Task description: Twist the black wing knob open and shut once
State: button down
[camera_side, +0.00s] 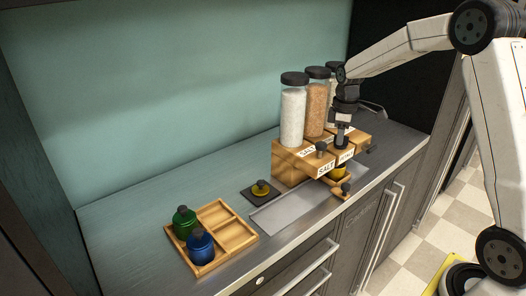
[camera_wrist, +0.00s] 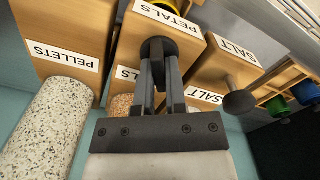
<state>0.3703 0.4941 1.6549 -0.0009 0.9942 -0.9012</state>
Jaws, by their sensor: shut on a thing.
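In the side view my gripper (camera_side: 341,140) points down at the dispenser and hides most of the knob. The knob's exact turn is hard to tell. Part of a yellow container (camera_wrist: 178,7) shows beyond the PETALS label; it also shows below the block in the side view (camera_side: 340,171).
A SALT block has its own dark knob (camera_wrist: 238,101). Tall filled jars (camera_side: 293,112) stand behind my gripper. A wooden tray (camera_side: 238,232) holds a green jar (camera_side: 185,222) and a blue jar (camera_side: 200,246).

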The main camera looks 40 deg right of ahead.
jog(key=shift+w+r+n, duration=0.1)
jog(key=shift+r+n, duration=0.05)
jog(key=shift+n, duration=0.45)
jog(key=c, duration=0.7)
grip_release()
jog(key=shift+r, duration=3.85)
jog(key=shift+r, duration=0.2)
jog(key=shift+r, duration=1.8)
jog(key=shift+r, duration=0.1)
jog(key=shift+s+a+r, duration=0.15)
jog(key=shift+s+r, duration=0.35)
jog(key=shift+r, duration=0.3)
jog(key=shift+s+a+r, duration=0.15)
jog(key=shift+s+r, duration=0.4)
jog(key=shift+r, duration=0.2)
jog(key=shift+s+a+r, duration=0.15)
jog(key=shift+s+r, duration=0.35)
jog(key=shift+r, duration=0.3)
